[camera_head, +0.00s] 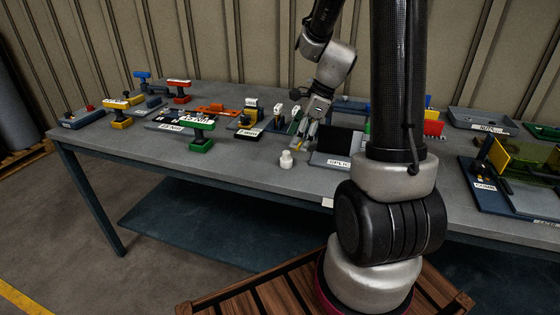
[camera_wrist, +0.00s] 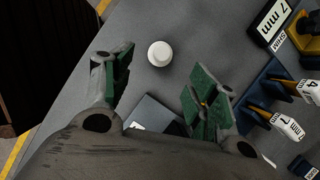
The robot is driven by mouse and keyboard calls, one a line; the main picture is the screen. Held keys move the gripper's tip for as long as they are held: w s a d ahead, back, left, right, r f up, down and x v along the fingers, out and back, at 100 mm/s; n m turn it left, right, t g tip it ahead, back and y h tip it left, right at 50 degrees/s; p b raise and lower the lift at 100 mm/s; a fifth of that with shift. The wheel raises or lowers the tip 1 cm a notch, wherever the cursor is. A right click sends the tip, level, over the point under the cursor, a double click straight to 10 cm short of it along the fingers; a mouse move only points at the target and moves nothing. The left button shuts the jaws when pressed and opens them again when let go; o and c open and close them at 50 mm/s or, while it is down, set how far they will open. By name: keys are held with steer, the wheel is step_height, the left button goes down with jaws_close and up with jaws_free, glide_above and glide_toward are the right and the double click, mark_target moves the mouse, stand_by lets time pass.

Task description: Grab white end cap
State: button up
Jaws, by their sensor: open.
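The white end cap (camera_head: 286,159) stands on the grey table near its front edge, just left of the dark plate with a white label. In the wrist view the white end cap (camera_wrist: 159,53) is a small round white piece, lying past the fingertips and between their lines. My gripper (camera_head: 305,140) is above the table, behind and slightly right of the cap in the head view. In the wrist view my gripper (camera_wrist: 165,85) has its two green-padded fingers spread wide with nothing between them. The fingers do not touch the cap.
A dark labelled plate (camera_head: 335,160) lies right of the cap. Blue holders with white-labelled pieces (camera_wrist: 285,95) and a 7 mm shim block (camera_wrist: 270,20) are at right in the wrist view. The table is bare around the cap.

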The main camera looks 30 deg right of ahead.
mark_target(288, 152)
steer(key=x, duration=0.7)
steer(key=shift+w+a+f, duration=0.15)
steer(key=shift+a+f, duration=0.1)
steer(key=shift+a, duration=0.1)
steer(key=c, duration=0.9)
